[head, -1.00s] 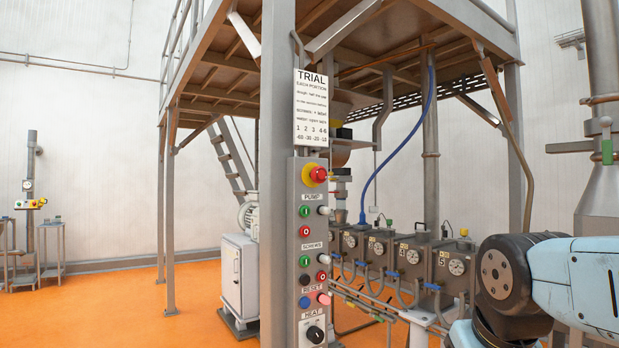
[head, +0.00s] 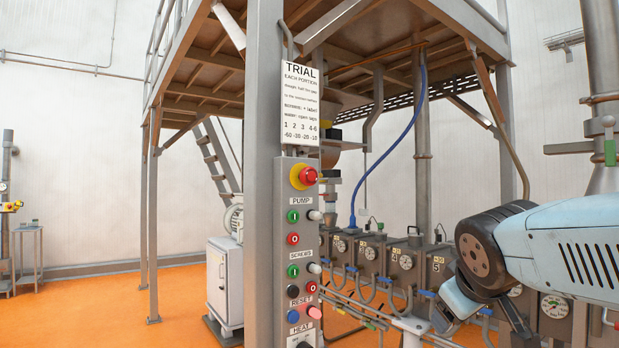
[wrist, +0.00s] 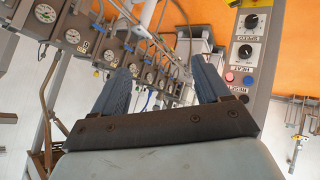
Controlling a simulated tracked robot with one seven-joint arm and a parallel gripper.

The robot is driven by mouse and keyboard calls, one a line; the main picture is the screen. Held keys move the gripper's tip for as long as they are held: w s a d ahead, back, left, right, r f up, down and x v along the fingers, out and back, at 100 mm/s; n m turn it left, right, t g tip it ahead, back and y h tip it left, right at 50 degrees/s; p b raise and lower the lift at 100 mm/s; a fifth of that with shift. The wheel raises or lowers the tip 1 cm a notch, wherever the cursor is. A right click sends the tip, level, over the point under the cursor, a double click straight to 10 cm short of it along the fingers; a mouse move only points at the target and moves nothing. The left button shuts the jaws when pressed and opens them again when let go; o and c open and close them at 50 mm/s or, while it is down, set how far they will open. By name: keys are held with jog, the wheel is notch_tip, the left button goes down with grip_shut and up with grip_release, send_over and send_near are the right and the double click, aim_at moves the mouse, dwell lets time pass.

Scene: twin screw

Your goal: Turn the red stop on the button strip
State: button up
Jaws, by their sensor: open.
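The red stop (head: 309,175) is a mushroom button on a yellow ring at the top of the grey button strip (head: 262,215), under a white sign. In the head view my arm reaches in from the right, well apart from the strip. In the wrist view my gripper (wrist: 160,82) has its two blue ribbed fingers spread wide, with nothing between them. The lower part of the button strip (wrist: 250,45) shows there at the upper right, with dials and small buttons. The red stop does not show in the wrist view.
Grey machine barrel blocks with gauges (head: 405,262) stand behind my arm, right of the strip. A blue hose (head: 395,140) hangs above them. A white cabinet (head: 224,288) stands left of the post. The orange floor (head: 120,315) is clear at the left.

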aim_at(313, 176)
jog(key=w+a+r+n+t+y, duration=0.1)
jog(key=w+a+r+n+t, duration=0.1)
jog(key=w+r+n+t, duration=0.35)
jog(key=w+a+r+n+t+y, duration=0.1)
jog(key=w+a+r+n+t, duration=0.1)
jog(key=w+r+n, duration=0.7)
jog(key=w+a+r+n+g+y, duration=0.1)
jog(key=a+r+n+y, duration=0.4)
jog(key=n, duration=0.3)
jog(key=a+r+n+g+y, duration=0.1)
jog(key=a+r+n+y, duration=0.3)
jog(key=a+n, duration=0.45)
jog(key=shift+y, duration=0.6)
jog(key=x, duration=0.8)
jog(key=f+x, duration=0.1)
jog(key=x, duration=0.3)
jog(key=shift+w+d, duration=0.1)
jog(key=shift+w, duration=0.4)
jog(key=shift+c, duration=0.3)
